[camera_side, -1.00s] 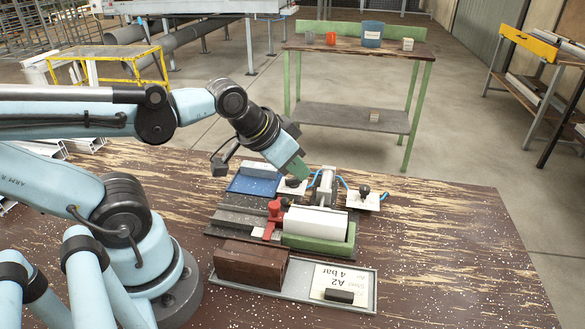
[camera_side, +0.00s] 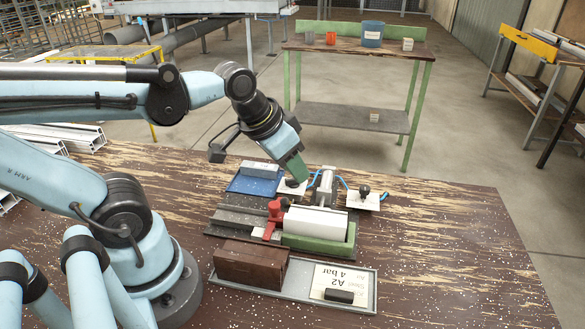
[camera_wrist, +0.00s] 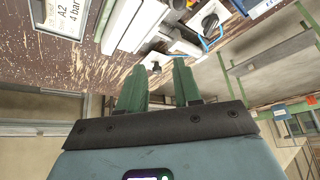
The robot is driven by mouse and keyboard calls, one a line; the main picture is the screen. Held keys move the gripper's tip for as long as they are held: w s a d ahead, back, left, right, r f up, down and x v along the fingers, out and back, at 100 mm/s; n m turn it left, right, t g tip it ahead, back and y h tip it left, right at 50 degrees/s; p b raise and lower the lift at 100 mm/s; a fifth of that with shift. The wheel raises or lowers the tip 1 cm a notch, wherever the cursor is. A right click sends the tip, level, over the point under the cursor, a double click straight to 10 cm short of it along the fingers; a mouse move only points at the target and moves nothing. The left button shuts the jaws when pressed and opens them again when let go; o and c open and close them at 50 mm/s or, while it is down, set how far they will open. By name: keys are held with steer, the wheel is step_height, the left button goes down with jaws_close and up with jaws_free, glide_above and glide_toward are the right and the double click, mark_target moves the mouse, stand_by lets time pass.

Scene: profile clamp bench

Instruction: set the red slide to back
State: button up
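The red slide (camera_side: 275,216) stands on the grey rail of the clamp fixture in the side view, at the left end of a white block (camera_side: 315,221) on a green base (camera_side: 318,243).
A second knobbed plate (camera_side: 364,200) with blue hoses lies to the right. A blue tray (camera_side: 251,186) holds a grey block. A brown block (camera_side: 250,266) and an "A2 4 bar" card (camera_side: 341,279) sit in a front tray. The table's right side is clear.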

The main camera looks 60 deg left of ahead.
mark_target(274, 205)
steer(key=s+r+g, duration=0.1)
steer(key=g, duration=0.1)
steer(key=a+r+g, duration=0.1)
steer(key=s+a+r+g, duration=0.1)
steer(key=g, duration=0.1)
steer(key=shift+s+a+r+g, duration=0.15)
steer(key=shift+s+r+g, duration=0.1)
steer(key=shift+s+g, duration=0.1)
steer(key=shift+f, duration=5.95)
jaws_close()
